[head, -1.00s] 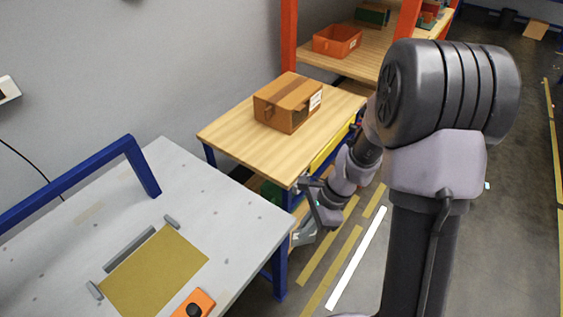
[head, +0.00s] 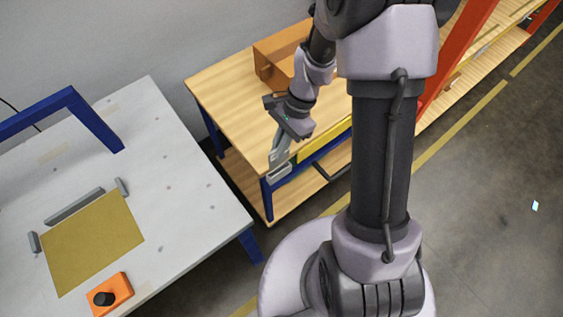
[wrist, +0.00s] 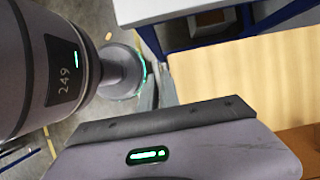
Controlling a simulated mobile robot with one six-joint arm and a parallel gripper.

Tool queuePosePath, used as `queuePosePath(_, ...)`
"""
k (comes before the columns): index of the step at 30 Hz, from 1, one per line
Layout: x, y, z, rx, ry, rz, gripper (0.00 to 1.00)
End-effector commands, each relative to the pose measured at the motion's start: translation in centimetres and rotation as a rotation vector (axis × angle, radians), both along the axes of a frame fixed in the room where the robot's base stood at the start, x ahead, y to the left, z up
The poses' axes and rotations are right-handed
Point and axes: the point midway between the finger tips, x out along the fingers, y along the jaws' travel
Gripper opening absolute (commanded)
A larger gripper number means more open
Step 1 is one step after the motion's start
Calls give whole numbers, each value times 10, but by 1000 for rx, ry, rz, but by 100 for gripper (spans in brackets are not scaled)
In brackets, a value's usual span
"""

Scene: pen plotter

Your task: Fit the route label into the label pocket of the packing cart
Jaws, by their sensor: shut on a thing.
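The packing cart (head: 232,100) appears to be the wood-topped one with blue legs and a yellow front strip (head: 325,139). My gripper (head: 279,168) is at its near front corner, pointing down, just off the front edge. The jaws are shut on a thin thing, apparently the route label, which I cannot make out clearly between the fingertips. In the wrist view, the grey fingers (wrist: 150,90) are seen partly behind the gripper body, and the wood top (wrist: 240,75) lies to the right. I cannot make out the label pocket; my arm hides part of the front.
A brown box (head: 270,62) sits on the cart top. The grey table (head: 175,200) at left carries a mustard mat (head: 92,242), an orange box with a black knob (head: 110,295) and a blue frame (head: 95,122). A small pale item (head: 535,205) lies on the floor at right.

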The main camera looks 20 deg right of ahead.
Motion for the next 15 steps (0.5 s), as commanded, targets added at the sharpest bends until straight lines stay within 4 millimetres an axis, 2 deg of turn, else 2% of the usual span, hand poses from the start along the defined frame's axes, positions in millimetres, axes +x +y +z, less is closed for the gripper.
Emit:
queuePosePath(1, -1, 0, -18, 1, 4, -1, 0)
queuePosePath(9, 0, 0, -75, 0, 2, -1, 0)
queuePosePath(11, 0, 0, -82, 1, 1, -3, 0)
queuePosePath(15, 0, 0, -79, 0, 0, -2, 0)
